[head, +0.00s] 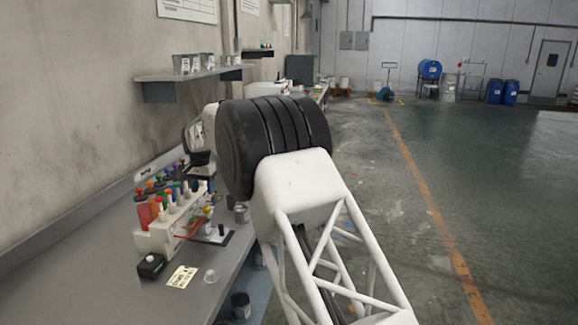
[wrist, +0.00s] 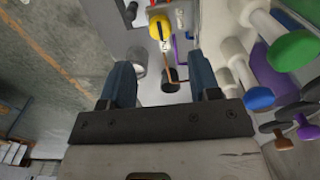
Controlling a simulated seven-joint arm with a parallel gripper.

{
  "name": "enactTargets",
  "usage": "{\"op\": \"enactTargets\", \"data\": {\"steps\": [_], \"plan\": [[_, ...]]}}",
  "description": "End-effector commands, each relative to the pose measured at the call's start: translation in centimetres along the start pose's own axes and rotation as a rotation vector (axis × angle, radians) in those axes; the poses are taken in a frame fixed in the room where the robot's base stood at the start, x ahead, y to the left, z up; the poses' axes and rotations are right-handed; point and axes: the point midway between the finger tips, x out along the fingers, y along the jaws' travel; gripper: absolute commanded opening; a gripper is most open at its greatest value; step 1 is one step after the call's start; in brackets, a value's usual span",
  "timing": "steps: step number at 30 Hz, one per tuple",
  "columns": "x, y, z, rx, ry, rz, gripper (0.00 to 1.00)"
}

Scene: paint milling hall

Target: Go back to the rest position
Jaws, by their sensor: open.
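In the wrist view my gripper (wrist: 159,65) is open, its two blue fingers set well apart. Nothing is clasped between them. A small black cylinder (wrist: 170,80) with an orange strip shows in the gap, seemingly beyond the fingers; its distance is hard to tell. In the head view my black and white arm rises over the bench's right edge and hides the fingers. The end of my arm is near the white rack (head: 160,236) of colourful-topped bottles on the grey bench (head: 120,285).
A black box (head: 150,265), a yellow label (head: 182,277) and a small clear cup (head: 211,276) are at the bench front. A wall shelf (head: 190,73) with tins hangs above. In the wrist view, several bottle tops, including a green one (wrist: 293,50), crowd the right. Open floor (head: 400,200) lies right.

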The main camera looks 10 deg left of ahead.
Motion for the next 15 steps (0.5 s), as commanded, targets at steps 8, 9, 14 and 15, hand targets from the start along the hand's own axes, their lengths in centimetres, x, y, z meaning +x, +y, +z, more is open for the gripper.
{"op": "enactTargets", "data": {"steps": [8, 9, 14, 15], "plan": [[-1.5, 2.3, -0.1, 0.001, 0.006, -0.005, 0.57], [-1.9, 3.0, -0.1, 0.001, 0.007, -0.005, 0.57], [-4.2, 7.0, 0.1, 0.003, 0.015, -0.011, 0.57], [-4.8, 8.2, 0.2, 0.003, 0.017, -0.012, 0.57]]}}
